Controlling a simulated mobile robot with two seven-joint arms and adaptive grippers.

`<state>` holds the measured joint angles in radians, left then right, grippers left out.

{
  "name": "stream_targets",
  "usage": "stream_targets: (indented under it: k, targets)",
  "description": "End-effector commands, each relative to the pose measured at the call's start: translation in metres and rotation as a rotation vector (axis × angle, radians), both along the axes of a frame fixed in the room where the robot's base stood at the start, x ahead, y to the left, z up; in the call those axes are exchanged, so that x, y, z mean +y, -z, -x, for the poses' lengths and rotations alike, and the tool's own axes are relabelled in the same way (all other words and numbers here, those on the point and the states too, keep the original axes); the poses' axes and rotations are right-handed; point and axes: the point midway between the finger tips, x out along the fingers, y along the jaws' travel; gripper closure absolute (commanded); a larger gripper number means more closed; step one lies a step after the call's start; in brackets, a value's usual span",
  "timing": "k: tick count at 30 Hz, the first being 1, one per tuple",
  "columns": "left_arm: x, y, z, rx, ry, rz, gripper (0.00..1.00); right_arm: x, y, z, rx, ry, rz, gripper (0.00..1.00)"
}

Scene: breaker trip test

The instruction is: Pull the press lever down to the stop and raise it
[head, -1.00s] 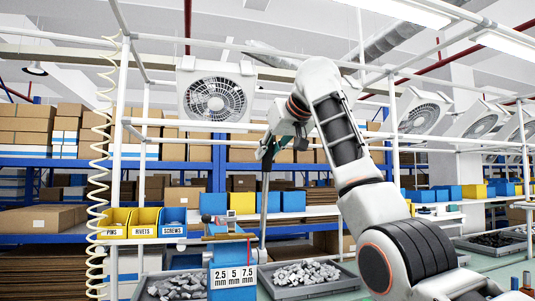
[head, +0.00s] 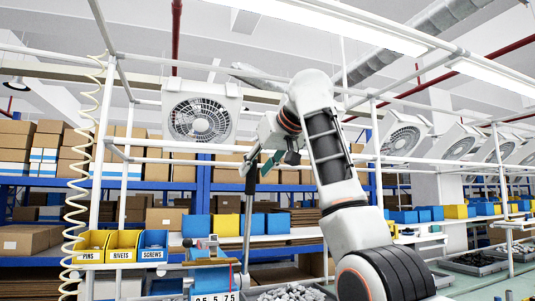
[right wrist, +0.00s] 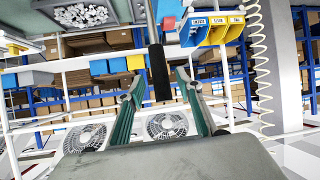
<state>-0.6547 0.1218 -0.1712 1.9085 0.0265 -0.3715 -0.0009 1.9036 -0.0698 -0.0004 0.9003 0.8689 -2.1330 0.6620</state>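The press (head: 209,251) stands low in the head view, a blue body with a size plate at its front. Its lever, a metal rod (head: 247,222) with a black grip (head: 251,180), stands almost upright. My right gripper (head: 262,166) is at the top of the lever, by the black grip. In the right wrist view the black grip (right wrist: 159,75) reaches between the two green fingers of my right gripper (right wrist: 158,80), with a gap showing on both sides. The fingers are apart. My left gripper is not in view.
Yellow and blue bins (head: 122,246) labelled pins, rivets and screws stand left of the press. A grey tray of metal parts (head: 290,293) lies to its right. A white frame with fans (head: 200,118) and shelves of boxes stand behind. A coiled hose (head: 80,190) hangs at left.

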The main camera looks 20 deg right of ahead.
Motion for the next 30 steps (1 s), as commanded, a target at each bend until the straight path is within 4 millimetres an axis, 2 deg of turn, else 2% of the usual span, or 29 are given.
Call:
stream_targets:
  k: [6, 12, 18, 30]
  targets:
    - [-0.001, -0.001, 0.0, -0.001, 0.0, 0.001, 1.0, -0.006, -0.023, 0.039, -0.004, -0.004, -0.001, 0.64]
    - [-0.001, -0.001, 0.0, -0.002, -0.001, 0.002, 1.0, -0.011, -0.035, 0.064, -0.002, -0.003, -0.001, 0.64]
    - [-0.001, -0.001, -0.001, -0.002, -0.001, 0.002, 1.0, -0.014, -0.039, 0.073, 0.0, -0.002, -0.001, 0.64]
    - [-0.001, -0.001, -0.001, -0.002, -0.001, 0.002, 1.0, -0.014, -0.04, 0.073, 0.001, -0.001, 0.0, 0.64]
